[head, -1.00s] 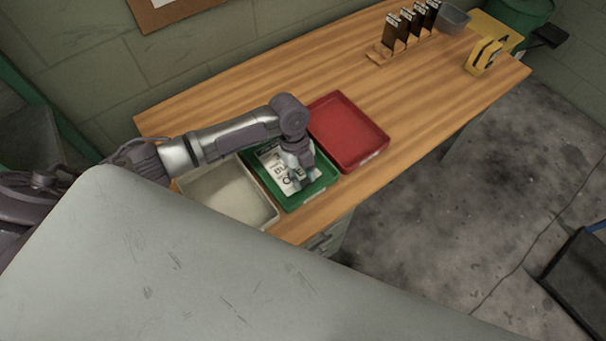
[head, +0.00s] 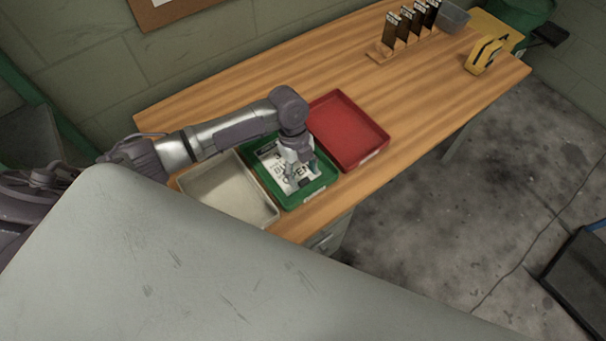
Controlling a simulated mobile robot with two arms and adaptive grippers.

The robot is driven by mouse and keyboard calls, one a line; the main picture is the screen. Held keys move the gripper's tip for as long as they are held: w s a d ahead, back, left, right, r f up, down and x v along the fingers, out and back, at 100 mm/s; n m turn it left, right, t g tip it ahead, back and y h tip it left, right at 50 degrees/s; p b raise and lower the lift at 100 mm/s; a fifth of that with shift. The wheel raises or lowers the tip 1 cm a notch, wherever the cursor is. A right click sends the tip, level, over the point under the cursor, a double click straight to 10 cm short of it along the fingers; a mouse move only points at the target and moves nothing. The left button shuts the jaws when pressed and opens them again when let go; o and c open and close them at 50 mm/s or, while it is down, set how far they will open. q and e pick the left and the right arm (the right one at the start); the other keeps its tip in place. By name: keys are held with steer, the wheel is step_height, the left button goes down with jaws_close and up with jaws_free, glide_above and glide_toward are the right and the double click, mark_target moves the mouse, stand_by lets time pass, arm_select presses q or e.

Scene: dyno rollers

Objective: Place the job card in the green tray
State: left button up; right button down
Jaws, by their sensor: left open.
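The job card (head: 277,173) is white with dark print and lies in the green tray (head: 288,204) on the wooden bench. My left gripper (head: 301,178) is over the card in the tray, pointing down. It is open, and part of the card is hidden behind it. Whether the fingertips touch the card is too small to tell. My right gripper is not in view.
A red tray (head: 347,131) stands right of the green tray, and a beige tray (head: 228,190) stands left of it. Several dark holders (head: 405,27), a grey bin (head: 453,18) and a yellow object (head: 483,56) are at the bench's far end. The bench middle is clear.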

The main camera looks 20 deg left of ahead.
arm_select(q)
steer(key=v, duration=1)
steer(key=shift+r+b, duration=0.3)
steer(key=shift+b, duration=0.1)
steer(key=shift+w+a, duration=0.1)
